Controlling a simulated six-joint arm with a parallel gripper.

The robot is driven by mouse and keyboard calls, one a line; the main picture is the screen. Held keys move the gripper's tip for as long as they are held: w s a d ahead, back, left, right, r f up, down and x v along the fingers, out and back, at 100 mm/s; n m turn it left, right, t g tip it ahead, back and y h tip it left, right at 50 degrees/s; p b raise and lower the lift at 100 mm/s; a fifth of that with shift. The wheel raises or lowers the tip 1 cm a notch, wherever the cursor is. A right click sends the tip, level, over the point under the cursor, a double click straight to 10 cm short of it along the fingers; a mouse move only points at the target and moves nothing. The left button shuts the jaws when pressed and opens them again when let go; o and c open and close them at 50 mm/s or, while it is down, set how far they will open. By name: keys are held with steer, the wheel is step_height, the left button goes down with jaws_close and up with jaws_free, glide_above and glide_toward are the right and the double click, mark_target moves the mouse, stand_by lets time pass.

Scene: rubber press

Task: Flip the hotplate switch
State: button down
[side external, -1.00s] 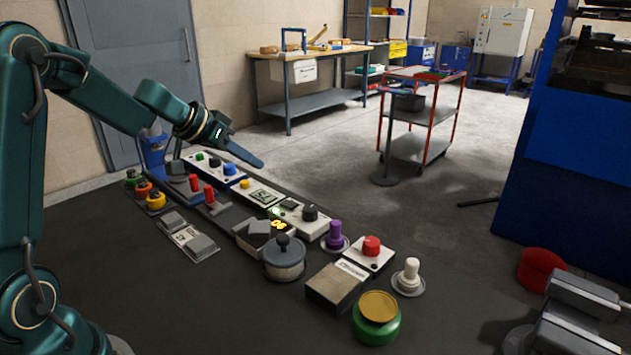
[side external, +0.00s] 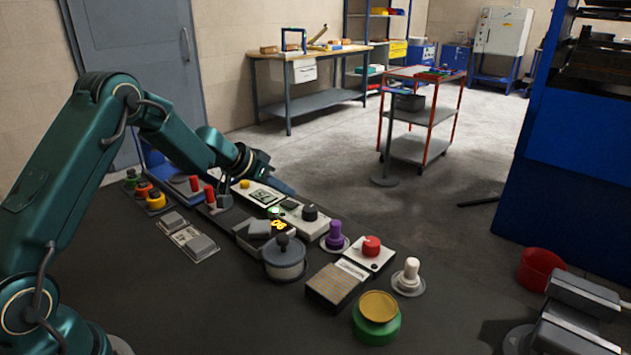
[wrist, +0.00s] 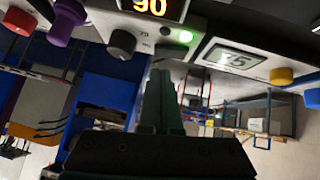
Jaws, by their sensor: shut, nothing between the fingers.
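My gripper (side external: 287,189) is shut and empty, above the back edge of the control row, near the panel with the LCD (side external: 266,197) and yellow button (side external: 245,184). The orange display reading 90 (wrist: 157,8) is above. No fingertip contact shows. I cannot tell which control is the hotplate switch.
A purple knob (side external: 335,233), red knob (side external: 371,244), white knob (side external: 409,272) and green-based button (side external: 377,314) stand to the right. Red-topped levers (side external: 210,194) and a yellow button (side external: 155,198) are to the left. The near dark bench surface (side external: 190,310) is clear.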

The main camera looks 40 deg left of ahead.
steer(key=shift+d+f, duration=0.15)
steer(key=shift+f, duration=0.75)
steer(key=shift+d+f, duration=0.1)
steer(key=shift+f, duration=0.15)
steer(key=shift+a+r, duration=0.1)
steer(key=shift+a, duration=0.7)
